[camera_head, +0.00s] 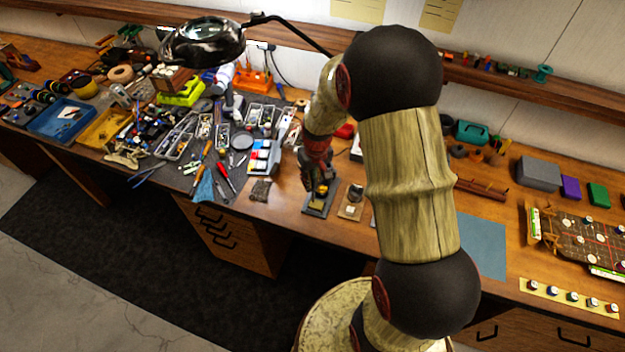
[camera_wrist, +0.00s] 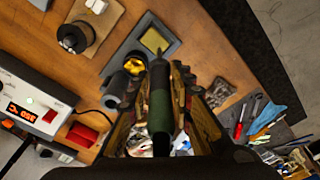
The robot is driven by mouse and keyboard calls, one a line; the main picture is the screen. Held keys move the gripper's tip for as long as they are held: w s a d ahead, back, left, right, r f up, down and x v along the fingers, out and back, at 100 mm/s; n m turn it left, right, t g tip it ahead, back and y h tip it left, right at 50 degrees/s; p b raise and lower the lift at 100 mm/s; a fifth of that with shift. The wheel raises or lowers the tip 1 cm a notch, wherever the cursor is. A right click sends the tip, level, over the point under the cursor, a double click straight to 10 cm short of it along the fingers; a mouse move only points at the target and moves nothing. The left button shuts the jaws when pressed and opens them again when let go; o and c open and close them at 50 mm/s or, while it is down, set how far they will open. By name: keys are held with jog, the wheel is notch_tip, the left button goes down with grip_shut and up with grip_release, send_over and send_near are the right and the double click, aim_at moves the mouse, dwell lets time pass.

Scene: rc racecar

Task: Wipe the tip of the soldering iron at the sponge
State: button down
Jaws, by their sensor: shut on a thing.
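The soldering iron (camera_wrist: 160,105) shows in the wrist view as a dark green handle narrowing to a dark front end that points up the picture. My gripper (camera_wrist: 165,85) is shut on its handle. The yellow sponge (camera_wrist: 153,40) lies in a grey tray (camera_wrist: 172,47), straight ahead of the iron. The iron's front end appears at the sponge's lower edge; I cannot tell whether the tip touches it. In the head view, my gripper (camera_head: 315,180) is above the stand, with the sponge (camera_head: 317,207) just below; the iron is mostly hidden there.
A holder with yellow brass wool (camera_wrist: 121,82) stands left of the iron. A soldering station (camera_wrist: 30,105) with a lit orange display is farther left. A dark spool (camera_wrist: 76,37) sits on a pale block. Tools and small trays crowd the bench (camera_head: 290,218) to the left.

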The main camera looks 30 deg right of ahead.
jog(key=shift+f, duration=0.35)
dwell(0.6)
